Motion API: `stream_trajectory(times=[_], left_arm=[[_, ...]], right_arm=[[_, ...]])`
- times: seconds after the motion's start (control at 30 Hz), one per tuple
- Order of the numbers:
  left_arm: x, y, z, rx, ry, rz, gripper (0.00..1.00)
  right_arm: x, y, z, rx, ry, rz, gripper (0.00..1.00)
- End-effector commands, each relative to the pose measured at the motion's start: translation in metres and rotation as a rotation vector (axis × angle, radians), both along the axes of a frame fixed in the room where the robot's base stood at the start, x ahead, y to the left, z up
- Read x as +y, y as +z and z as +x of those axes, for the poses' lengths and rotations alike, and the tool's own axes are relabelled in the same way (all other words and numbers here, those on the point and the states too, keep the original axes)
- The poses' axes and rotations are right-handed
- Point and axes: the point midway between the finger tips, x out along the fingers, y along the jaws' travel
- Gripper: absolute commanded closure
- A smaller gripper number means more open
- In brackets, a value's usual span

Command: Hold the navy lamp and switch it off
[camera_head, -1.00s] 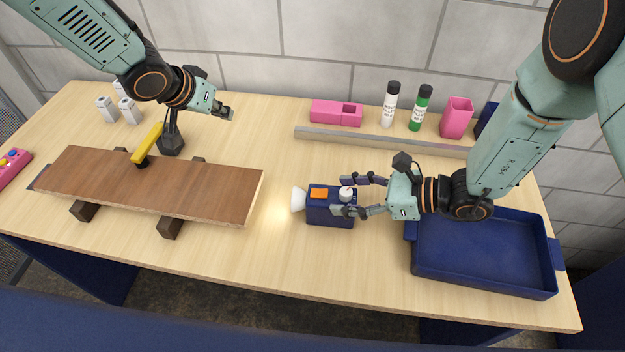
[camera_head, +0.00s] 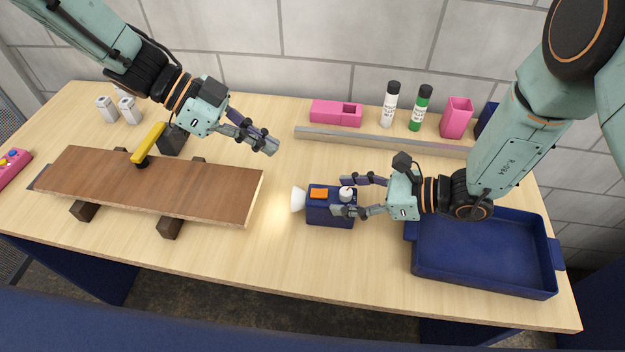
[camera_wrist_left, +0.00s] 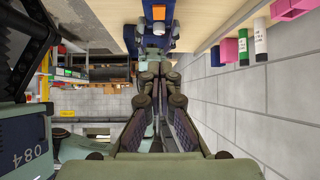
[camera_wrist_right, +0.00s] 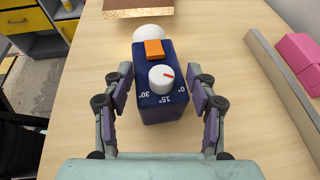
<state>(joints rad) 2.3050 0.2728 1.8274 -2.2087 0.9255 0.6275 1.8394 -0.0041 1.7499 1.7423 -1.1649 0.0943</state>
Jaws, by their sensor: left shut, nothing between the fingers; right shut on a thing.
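The navy lamp (camera_head: 328,212) stands on the table, its white head facing left with a warm glow on the wood beside it. It has an orange switch (camera_wrist_right: 154,48) on top and a white knob (camera_wrist_right: 162,79) with a red mark and angle numbers. My right gripper (camera_head: 362,195) is shut on the lamp body, one finger on each side, as the right wrist view shows. My left gripper (camera_head: 268,146) is shut and empty, in the air up and left of the lamp. The lamp also shows at the top of the left wrist view (camera_wrist_left: 158,14).
A brown board (camera_head: 150,185) lies on dark blocks at left, with a yellow-handled clamp (camera_head: 148,143). A blue tray (camera_head: 485,283) is at right. A grey rail (camera_head: 380,140), pink block (camera_head: 336,113) and two bottles (camera_head: 390,104) are behind. The table in front of the lamp is clear.

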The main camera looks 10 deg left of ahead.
Motion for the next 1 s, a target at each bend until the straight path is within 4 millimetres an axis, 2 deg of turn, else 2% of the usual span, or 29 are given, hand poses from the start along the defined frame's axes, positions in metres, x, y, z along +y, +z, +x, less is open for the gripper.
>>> stream_trajectory(times=[0.03, 0.47, 1.0], left_arm=[[-0.001, 0.001, -0.001, 0.002, -0.002, -0.006, 1.0], [-0.006, -0.004, -0.001, 0.005, -0.001, -0.006, 1.0], [-0.08, -0.062, -0.002, 0.005, -0.004, -0.005, 1.0]], right_arm=[[0.0, -0.005, -0.005, 0.016, 0.002, -0.008, 0.81], [0.0, -0.005, -0.005, 0.016, 0.002, -0.008, 0.81], [0.0, -0.005, -0.005, 0.016, 0.002, -0.008, 0.81]])
